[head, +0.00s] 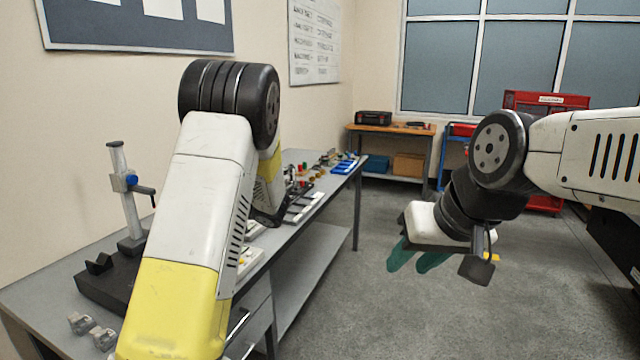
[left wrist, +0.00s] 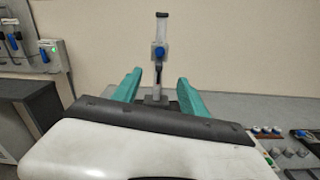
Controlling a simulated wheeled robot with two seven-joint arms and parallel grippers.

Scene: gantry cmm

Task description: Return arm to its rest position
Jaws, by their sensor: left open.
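My left arm (head: 190,220) reaches forward over the workbench, and its gripper is hidden behind the arm in the head view. In the left wrist view my left gripper (left wrist: 159,78) has its two teal fingers spread apart with nothing between them. A height gauge stand (left wrist: 161,45) with a blue clamp shows beyond the fingers. The same stand (head: 128,195) is upright on the bench left of the arm in the head view. My right gripper (head: 411,264) hangs over the open floor, its teal fingers apart and empty, pointing down and left.
The grey workbench (head: 50,287) runs along the left wall, with a black V-block (head: 99,264), small metal blocks (head: 91,327) and several small parts farther along. A wooden-topped bench (head: 391,129) and a red cabinet stand at the back. The grey floor (head: 340,310) is clear.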

